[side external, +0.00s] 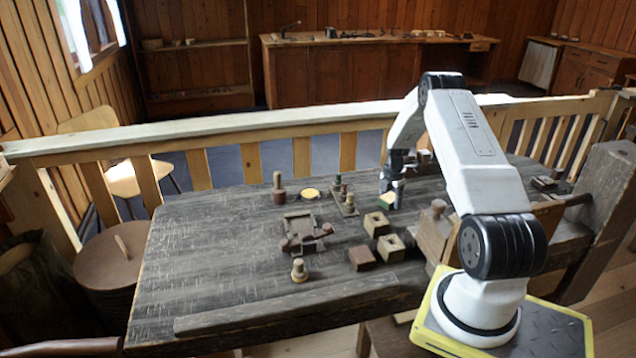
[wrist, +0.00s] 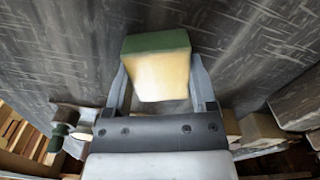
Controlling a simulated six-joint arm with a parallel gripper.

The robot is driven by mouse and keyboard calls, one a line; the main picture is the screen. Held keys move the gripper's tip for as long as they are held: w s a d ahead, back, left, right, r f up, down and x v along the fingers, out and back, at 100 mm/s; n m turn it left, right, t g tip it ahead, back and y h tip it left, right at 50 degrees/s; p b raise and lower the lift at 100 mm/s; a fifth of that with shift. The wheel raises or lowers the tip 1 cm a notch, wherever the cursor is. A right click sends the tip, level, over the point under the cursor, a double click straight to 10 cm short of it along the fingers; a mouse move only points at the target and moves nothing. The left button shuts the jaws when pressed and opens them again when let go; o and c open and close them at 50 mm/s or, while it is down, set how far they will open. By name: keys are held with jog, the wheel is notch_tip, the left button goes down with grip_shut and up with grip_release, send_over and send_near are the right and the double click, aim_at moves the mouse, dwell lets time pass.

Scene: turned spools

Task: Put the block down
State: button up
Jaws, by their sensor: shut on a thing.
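The block is pale yellow with a green face. In the wrist view the block (wrist: 160,68) sits between the two fingers of my gripper (wrist: 160,92), which is shut on its sides. In the side view my gripper (side external: 391,182) points down over the far right part of the dark wooden table (side external: 215,255). The block (side external: 397,197) shows small at its fingertips, partly hidden. I cannot tell whether its underside touches the table.
Square wooden pieces with holes (side external: 377,224) stand just nearer than my gripper. A rack with small spools (side external: 344,200) is close on its left. A dark red block (side external: 362,258) and a small turned peg (side external: 299,270) stand nearer. The table's left part is clear.

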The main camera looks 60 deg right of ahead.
jog(key=shift+r, duration=0.1)
jog(key=shift+r, duration=0.7)
jog(key=s+a+r, duration=0.9)
jog(key=a+r, duration=0.1)
jog(key=r, duration=0.1)
jog(key=shift+s+a+r, duration=0.2)
dwell(0.5)
jog(key=w+a+n, duration=0.1)
jog(key=a+n, duration=0.3)
jog(key=a, duration=1.2)
jog(key=shift+w+a+r+n, duration=0.15)
jog(key=shift+w+a+n, duration=0.05)
jog(key=shift+w+n, duration=0.1)
